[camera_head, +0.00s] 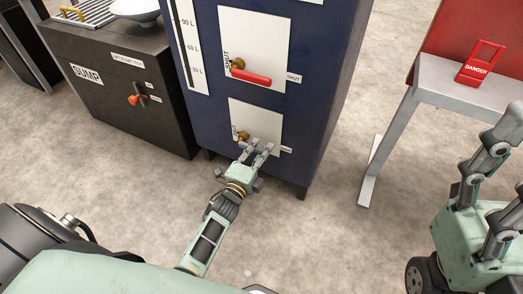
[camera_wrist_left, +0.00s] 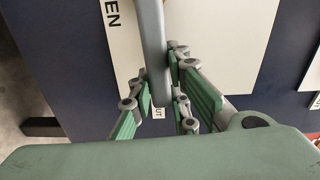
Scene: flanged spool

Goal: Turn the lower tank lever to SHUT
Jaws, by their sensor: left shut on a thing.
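The lower tank lever shows its brass pivot (camera_head: 242,136) on the lower white panel (camera_head: 267,118) of the dark blue tank; its handle is mostly hidden by my left gripper (camera_head: 258,148) in the head view. In the left wrist view a grey bar (camera_wrist_left: 152,40), apparently the lever handle, runs down between the fingers of my left gripper (camera_wrist_left: 160,78), which is shut on it. A label ending in "EN" (camera_wrist_left: 113,18) is left of the bar, and a partly hidden "UT" label (camera_wrist_left: 158,113) is below. My right gripper (camera_head: 508,155) is at the right edge, fingers apart and empty.
The upper lever (camera_head: 250,77), red-handled, is above on the same tank (camera_head: 330,70). A black sump box (camera_head: 110,90) with an orange knob (camera_head: 134,99) stands left. Floor between tank and bench is clear.

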